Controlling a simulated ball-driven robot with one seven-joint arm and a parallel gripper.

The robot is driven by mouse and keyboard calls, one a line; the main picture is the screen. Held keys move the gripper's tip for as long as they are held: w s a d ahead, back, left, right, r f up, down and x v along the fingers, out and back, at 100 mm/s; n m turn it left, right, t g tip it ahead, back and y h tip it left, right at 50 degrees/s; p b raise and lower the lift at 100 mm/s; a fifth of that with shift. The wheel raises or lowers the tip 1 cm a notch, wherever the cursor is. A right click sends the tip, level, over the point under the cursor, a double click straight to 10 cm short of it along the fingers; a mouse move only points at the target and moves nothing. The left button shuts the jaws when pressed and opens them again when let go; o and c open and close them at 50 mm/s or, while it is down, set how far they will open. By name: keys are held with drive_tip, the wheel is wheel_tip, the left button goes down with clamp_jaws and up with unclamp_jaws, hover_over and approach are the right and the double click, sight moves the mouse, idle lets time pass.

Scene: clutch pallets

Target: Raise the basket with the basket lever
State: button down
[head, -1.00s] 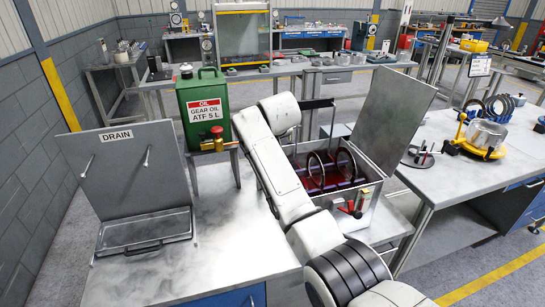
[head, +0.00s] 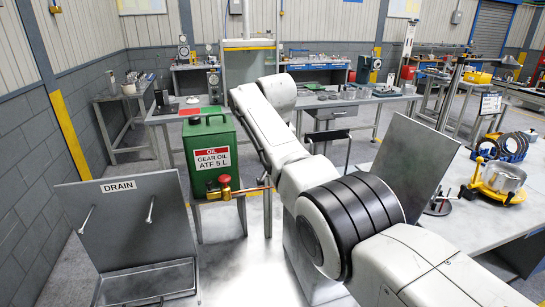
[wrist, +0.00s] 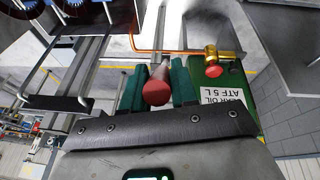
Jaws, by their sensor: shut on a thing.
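In the wrist view my gripper (wrist: 158,74) has its two green fingers closed on either side of a lever with a round red knob (wrist: 155,93), and it is shut on this lever. It looks like the basket lever. In the head view my arm covers the gripper, the lever and nearly all of the tank. The tank's raised lid (head: 415,170) shows to the right of my arm. A black hanger bar (head: 329,136) shows above the tank beside my arm. The basket itself is hidden in the head view.
A green oil can (head: 212,152) with a red-knobbed brass valve (head: 226,187) stands left of my arm; the can also shows at right in the wrist view (wrist: 236,120). The drain board (head: 120,222) stands at left. A bench with a yellow fixture (head: 497,188) is at right.

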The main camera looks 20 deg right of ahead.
drive_tip(key=shift+w+r, duration=0.2)
drive_tip(key=shift+r, duration=0.1)
drive_tip(key=c, duration=1.3)
unclamp_jaws()
drive_tip(key=shift+c, duration=0.2)
drive_tip(key=o, duration=0.4)
drive_tip(key=shift+f, duration=0.15)
drive_tip(key=b+v, duration=0.3)
drive_tip(key=v, duration=0.7)
drive_tip(key=shift+s+r, duration=0.1)
drive_tip(key=shift+r, duration=0.3)
